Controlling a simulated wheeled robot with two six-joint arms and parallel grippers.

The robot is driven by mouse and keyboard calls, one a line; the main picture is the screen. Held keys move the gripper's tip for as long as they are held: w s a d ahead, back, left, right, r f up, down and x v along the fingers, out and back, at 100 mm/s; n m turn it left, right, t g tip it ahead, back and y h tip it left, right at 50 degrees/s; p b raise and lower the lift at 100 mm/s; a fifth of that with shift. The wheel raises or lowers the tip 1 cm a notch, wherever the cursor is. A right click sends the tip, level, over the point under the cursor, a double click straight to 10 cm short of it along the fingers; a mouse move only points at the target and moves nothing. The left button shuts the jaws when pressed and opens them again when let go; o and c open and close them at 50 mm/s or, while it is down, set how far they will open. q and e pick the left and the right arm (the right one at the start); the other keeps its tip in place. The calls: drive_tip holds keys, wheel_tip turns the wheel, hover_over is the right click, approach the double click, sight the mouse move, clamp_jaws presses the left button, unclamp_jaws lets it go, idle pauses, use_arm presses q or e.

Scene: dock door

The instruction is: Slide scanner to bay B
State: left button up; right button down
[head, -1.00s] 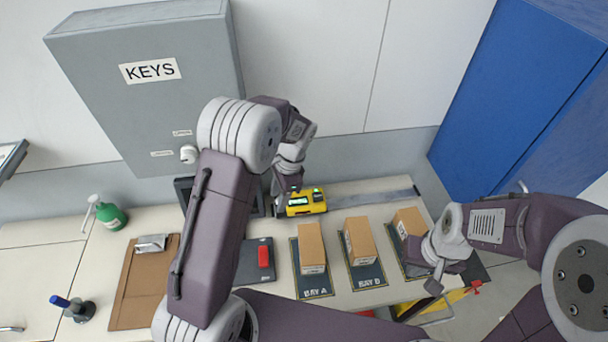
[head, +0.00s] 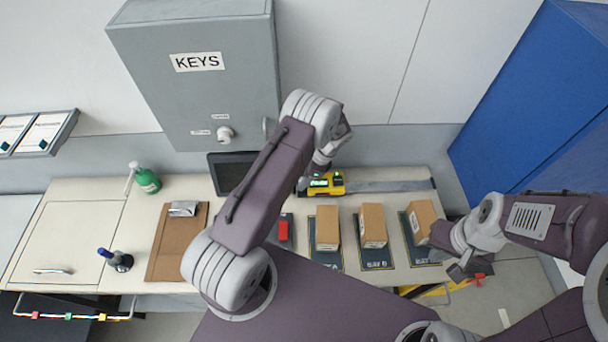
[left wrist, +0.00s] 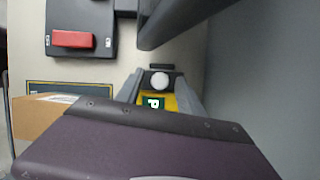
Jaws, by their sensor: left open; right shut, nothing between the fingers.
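The yellow scanner (head: 326,184) with a lit green display sits on the grey rail (head: 385,186) along the back of the bench, behind the bay A box (head: 327,228). It also shows in the left wrist view (left wrist: 171,103), with a round white knob at its end. My left gripper (head: 305,184) is open at the scanner's left end; the arm partly hides it and I cannot tell whether it touches. Bay B's mat (head: 376,258) lies under the middle box (head: 373,225). My right gripper (head: 457,272) is shut and empty, in front of the right-hand box (head: 422,220).
A red switch (head: 284,230) on a dark plate is left of bay A. The grey KEYS cabinet (head: 195,95) hangs above. The rail right of the scanner is clear.

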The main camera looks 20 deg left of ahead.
use_arm(q)
clamp_jaws()
idle(1.4)
